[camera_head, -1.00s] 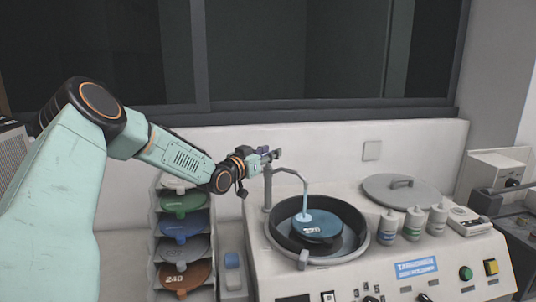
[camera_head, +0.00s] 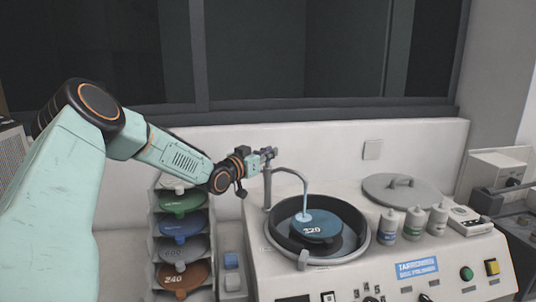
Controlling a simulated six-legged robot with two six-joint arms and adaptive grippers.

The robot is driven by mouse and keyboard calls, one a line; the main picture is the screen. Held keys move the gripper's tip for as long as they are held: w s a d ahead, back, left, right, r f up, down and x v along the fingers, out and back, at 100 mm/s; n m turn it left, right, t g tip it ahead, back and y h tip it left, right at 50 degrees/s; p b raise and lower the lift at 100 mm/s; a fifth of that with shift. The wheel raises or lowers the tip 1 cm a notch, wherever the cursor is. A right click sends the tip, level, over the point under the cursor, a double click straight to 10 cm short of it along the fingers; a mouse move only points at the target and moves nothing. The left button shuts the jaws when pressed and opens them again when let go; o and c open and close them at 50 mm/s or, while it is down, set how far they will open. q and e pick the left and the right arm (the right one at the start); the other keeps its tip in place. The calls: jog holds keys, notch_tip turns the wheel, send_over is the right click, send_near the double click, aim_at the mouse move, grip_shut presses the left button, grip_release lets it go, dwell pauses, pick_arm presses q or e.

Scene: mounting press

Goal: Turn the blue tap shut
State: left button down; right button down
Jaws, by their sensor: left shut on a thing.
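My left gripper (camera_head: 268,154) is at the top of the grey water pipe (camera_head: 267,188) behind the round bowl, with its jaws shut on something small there. The blue tap is hidden by the jaws, or too small to make out. A pale blue stream of water (camera_head: 305,207) falls from the spout and spreads on the disc. My right gripper is not in view.
A rack (camera_head: 155,225) with several coloured discs stands left of the machine. A round grey lid (camera_head: 401,189) and several bottles (camera_head: 413,222) sit right of the bowl (camera_head: 361,246). Buttons and knobs line the front panel. A wall and window close off the back.

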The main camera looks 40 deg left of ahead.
pick_arm(q)
jog(key=shift+a+r+m+h, duration=0.1)
jog(key=shift+r+m+h, duration=0.05)
jog(key=shift+m+h, duration=0.65)
jog(key=shift+h, duration=0.3)
jog(key=shift+r+m+g+h+p, duration=0.1)
jog(key=shift+m+g+h+p, duration=0.45)
jog(key=shift+m+h, duration=1.15)
jog(key=h, duration=0.2)
jog(key=shift+m+h, duration=0.3)
jog(key=shift+h, duration=0.1)
jog(key=shift+a+m+g+h+b, duration=0.1)
jog(key=shift+m+g+h+b, duration=0.45)
jog(key=shift+h+b, duration=0.25)
jog(key=shift+a+m+g+h+b, duration=0.15)
jog(key=shift+m+g+h+b, duration=0.45)
jog(key=shift+b, duration=0.55)
jog(key=shift+m+h+b, duration=0.35)
jog(key=shift+h+b, duration=0.15)
jog(key=shift+b, duration=0.55)
jog(key=shift+d, duration=0.2)
